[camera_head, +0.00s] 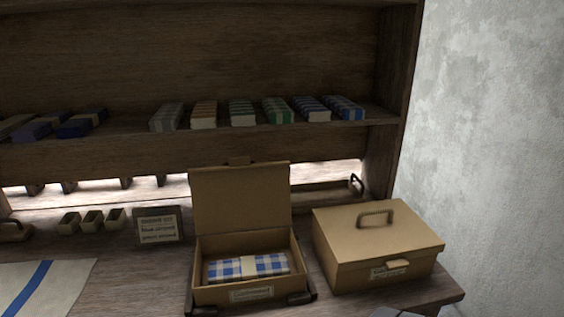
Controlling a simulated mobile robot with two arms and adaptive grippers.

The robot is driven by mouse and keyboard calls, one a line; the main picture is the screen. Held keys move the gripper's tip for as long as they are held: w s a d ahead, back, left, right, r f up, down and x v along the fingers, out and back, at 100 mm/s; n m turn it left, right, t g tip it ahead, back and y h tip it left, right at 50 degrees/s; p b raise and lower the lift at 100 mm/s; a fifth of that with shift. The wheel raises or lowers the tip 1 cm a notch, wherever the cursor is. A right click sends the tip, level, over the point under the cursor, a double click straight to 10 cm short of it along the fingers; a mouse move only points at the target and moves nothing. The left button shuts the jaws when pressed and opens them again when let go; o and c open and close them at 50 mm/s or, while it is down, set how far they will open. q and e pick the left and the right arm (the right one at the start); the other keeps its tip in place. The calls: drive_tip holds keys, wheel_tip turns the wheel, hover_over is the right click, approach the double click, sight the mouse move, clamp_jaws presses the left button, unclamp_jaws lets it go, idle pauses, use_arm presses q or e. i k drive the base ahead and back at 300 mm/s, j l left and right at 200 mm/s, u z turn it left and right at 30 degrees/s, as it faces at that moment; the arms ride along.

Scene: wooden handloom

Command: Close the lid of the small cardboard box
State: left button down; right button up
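The small cardboard box (206,291) stands on the wooden table at the lower middle. Its lid (240,197) is open and stands up almost vertically at the back, with a small tab on its top edge. Inside lies a folded blue and white checked cloth (225,271) with a pale band around it. A pale label is on the box's front wall. No fingers of my left or right gripper show in this view. A grey shape at the bottom edge, right of the box, is cut off, and I cannot tell what it is.
A closed cardboard box (338,257) with a handle on top stands close on the right. A small sign (158,229) and several little containers (92,220) stand to the left. A striped cloth (66,279) lies at the left front. A shelf (216,133) with folded cloths is behind.

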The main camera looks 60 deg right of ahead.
sight(242, 195)
drive_tip(key=l+z, duration=0.15)
drive_tip(key=z, duration=1.35)
drive_tip(key=l, duration=0.25)
drive_tip(key=i+l, duration=0.15)
